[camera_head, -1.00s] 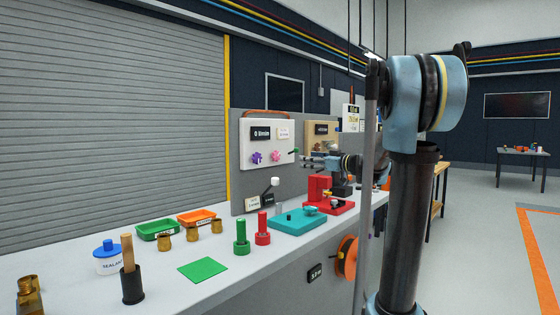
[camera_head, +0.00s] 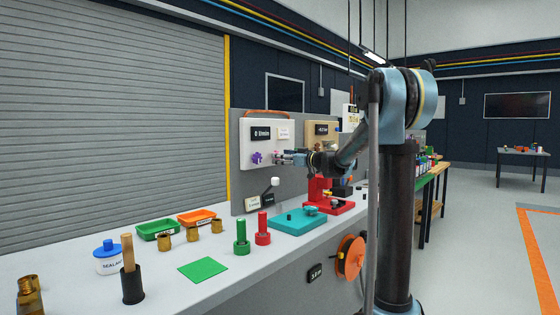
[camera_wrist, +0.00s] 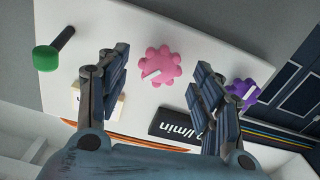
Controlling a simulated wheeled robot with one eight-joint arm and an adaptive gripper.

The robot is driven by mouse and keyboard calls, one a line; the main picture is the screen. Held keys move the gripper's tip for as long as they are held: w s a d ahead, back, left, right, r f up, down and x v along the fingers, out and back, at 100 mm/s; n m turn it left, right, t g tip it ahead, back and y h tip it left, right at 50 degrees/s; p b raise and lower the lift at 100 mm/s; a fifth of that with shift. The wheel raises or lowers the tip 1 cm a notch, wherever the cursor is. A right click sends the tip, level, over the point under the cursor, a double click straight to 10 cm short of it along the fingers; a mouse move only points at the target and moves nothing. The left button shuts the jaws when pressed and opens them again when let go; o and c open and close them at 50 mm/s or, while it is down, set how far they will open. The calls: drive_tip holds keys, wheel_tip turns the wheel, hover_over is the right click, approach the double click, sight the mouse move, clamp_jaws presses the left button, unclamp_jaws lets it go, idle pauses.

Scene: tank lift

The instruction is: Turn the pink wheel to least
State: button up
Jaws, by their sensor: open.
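The pink wheel (camera_wrist: 160,66) is a lobed knob with a white pointer mark, on a white panel (camera_wrist: 110,25) in the wrist view. My gripper (camera_wrist: 160,75) is open, with one finger on each side of the wheel and visible gaps to both; whether the fingers reach its depth I cannot tell. In the head view my gripper (camera_head: 280,158) is at the front of the panel (camera_head: 284,147) and mostly hides the pink wheel. A dark display (camera_head: 262,134) above reads 0 l/min; it also shows in the wrist view (camera_wrist: 185,127).
A purple wheel (camera_wrist: 241,93) sits beside the pink one, close to one finger. A lever with a green knob (camera_wrist: 47,57) is on the other side. Below, the bench holds a teal block (camera_head: 297,221), a red stand (camera_head: 318,190) and green and red posts (camera_head: 241,236).

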drive_tip(key=shift+x, duration=1.05)
drive_tip(key=c, duration=1.1)
drive_tip(key=shift+o, duration=0.2)
